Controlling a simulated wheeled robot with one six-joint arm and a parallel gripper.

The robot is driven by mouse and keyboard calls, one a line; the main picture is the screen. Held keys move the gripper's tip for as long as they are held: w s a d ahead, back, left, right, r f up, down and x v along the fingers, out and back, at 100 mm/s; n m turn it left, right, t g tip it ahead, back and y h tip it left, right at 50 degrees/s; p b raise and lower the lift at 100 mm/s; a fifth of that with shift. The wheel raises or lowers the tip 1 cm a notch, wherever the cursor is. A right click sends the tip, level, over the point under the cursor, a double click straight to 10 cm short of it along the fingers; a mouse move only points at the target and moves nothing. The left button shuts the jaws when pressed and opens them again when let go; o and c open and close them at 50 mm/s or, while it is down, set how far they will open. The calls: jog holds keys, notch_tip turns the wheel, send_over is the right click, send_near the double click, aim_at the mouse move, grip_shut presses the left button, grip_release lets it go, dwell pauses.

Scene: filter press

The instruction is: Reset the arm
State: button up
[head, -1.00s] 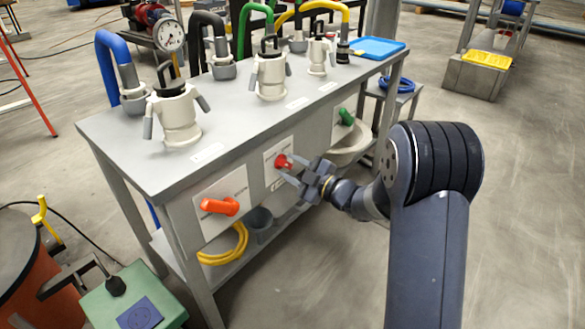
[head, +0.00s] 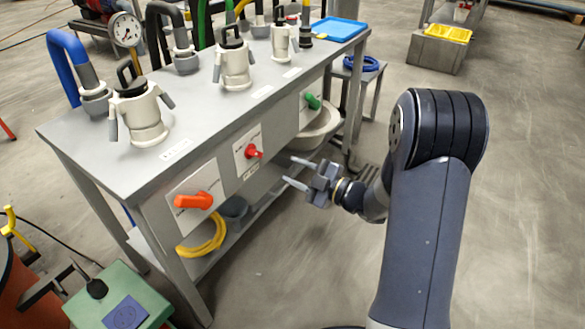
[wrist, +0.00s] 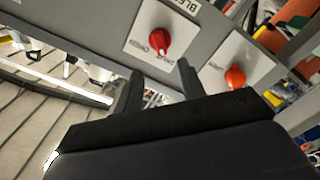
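My gripper (head: 292,172) is open and empty in the head view, with its two fingers apart and pointing left at the bench's front. It is to the right of the red valve handle (head: 253,151) and clear of it. In the wrist view my gripper's fingers (wrist: 148,88) show dark and apart, with nothing between them. The red handle (wrist: 173,41) is on its white plate above the fingers there. The orange handle (head: 193,201) is further left on the bench front, and the green handle (head: 312,101) is further right.
The grey bench (head: 95,165) carries several pale couplings and a blue tray (head: 338,28). A basin (head: 318,130) sits at its right end, close behind my gripper. A green box (head: 120,300) stands at the lower left. The floor right of my arm is clear.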

aim_at(259, 155)
jog(key=b+x, duration=0.3)
jog(key=x, duration=0.7)
jog(key=shift+w+a+f, duration=0.1)
jog(key=shift+w+a, duration=0.1)
jog(key=shift+a, duration=0.05)
jog(key=shift+w, duration=0.1)
